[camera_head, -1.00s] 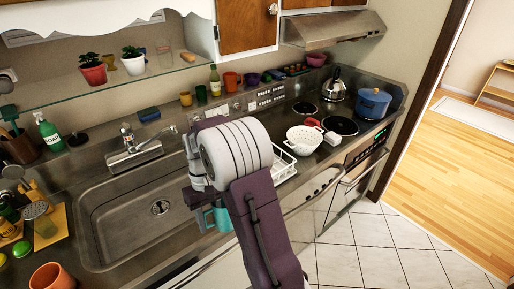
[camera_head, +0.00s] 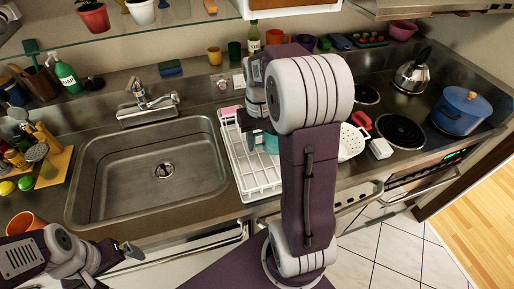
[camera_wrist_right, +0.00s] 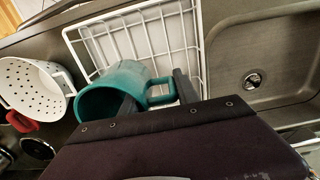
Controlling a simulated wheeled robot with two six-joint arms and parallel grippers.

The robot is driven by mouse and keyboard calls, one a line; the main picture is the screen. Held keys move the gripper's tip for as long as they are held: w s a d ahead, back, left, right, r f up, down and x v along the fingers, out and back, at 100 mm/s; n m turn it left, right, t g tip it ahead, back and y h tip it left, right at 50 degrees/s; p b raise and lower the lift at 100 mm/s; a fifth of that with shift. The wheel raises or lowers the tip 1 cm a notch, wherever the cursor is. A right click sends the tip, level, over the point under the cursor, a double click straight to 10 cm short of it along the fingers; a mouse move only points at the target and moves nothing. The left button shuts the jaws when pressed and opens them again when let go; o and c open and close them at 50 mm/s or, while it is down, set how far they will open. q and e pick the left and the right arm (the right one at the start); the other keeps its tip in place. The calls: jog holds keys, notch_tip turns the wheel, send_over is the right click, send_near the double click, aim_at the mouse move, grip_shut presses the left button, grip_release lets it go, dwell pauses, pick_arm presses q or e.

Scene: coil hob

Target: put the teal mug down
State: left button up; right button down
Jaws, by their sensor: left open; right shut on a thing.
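The teal mug (camera_wrist_right: 112,88) lies tilted in the right wrist view, its mouth toward the lower left and its handle to the right. My right gripper (camera_wrist_right: 158,96) is shut on it at the handle side. In the head view only a teal patch of the mug (camera_head: 270,143) shows behind my right arm. The mug is over the white wire dish rack (camera_head: 262,182), near its edge; I cannot tell whether it touches the wires. My left gripper (camera_head: 120,268) is open and empty at the lower left, in front of the counter.
The sink (camera_head: 150,190) is left of the rack. A white colander (camera_head: 350,143) stands right of the rack, also close to the mug in the wrist view. A blue pot (camera_head: 461,111) and a kettle (camera_head: 413,72) are on the hob. An orange cup (camera_head: 24,224) stands at the left.

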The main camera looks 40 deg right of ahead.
jog(key=w+f, duration=0.1)
jog(key=w, duration=0.1)
jog(key=w+f, duration=0.2)
jog(key=w, duration=0.1)
jog(key=w+d+f+p, duration=0.1)
jog(key=w, duration=0.1)
jog(key=shift+w+f, duration=0.25)
jog(key=shift+a+f, duration=0.1)
jog(key=shift+f, duration=0.1)
notch_tip(320, 180, down, 4)
jog(key=shift+r, duration=0.15)
jog(key=c, duration=0.9)
grip_release()
jog(key=shift+f, duration=0.2)
jog(key=shift+r, duration=0.1)
